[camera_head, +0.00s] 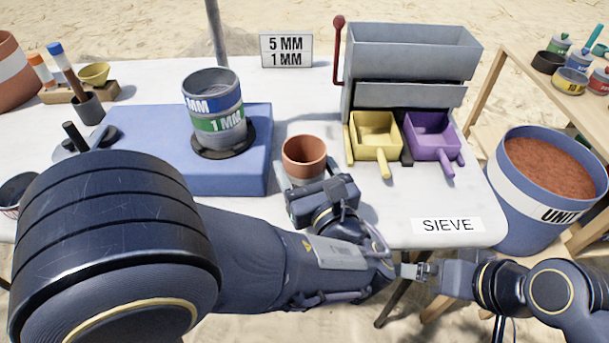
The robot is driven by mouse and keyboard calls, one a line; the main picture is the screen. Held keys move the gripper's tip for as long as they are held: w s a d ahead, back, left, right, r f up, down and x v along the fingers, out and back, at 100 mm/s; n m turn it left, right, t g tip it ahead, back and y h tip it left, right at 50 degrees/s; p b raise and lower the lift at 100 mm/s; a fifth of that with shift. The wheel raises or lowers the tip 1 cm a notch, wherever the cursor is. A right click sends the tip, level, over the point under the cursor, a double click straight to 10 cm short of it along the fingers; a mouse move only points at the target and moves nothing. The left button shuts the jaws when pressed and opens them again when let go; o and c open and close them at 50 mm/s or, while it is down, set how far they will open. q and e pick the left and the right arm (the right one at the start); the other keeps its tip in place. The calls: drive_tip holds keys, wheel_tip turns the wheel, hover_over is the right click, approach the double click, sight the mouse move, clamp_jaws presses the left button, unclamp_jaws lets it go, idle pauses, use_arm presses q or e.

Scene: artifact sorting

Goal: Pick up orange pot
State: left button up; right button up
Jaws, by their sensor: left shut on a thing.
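A grey sieve unit (410,50) stands behind, with yellow (376,130) and purple (432,135) trays. A blue block (125,130) at left bears stacked sieves (214,105). A blue bucket of reddish soil (525,205) is right. The table (320,100) is clear behind the pot.

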sight(312, 164)
use_arm(q)
drive_tip(key=shift+c, duration=0.7)
drive_tip(key=shift+r, duration=0.3)
drive_tip(key=r, duration=0.1)
drive_tip(key=r+p, duration=0.2)
drive_tip(key=shift+s+d+r, duration=0.1)
drive_tip(key=shift+s+r, duration=0.15)
drive_tip(key=shift+r, duration=0.05)
drive_tip(key=s+r+p, duration=0.4)
drive_tip(key=s+r, duration=0.4)
drive_tip(key=s, duration=0.5)
drive_tip(key=shift+s+d+r, duration=0.25)
drive_tip(key=shift+d+r, duration=0.1)
drive_tip(key=shift+r, duration=0.05)
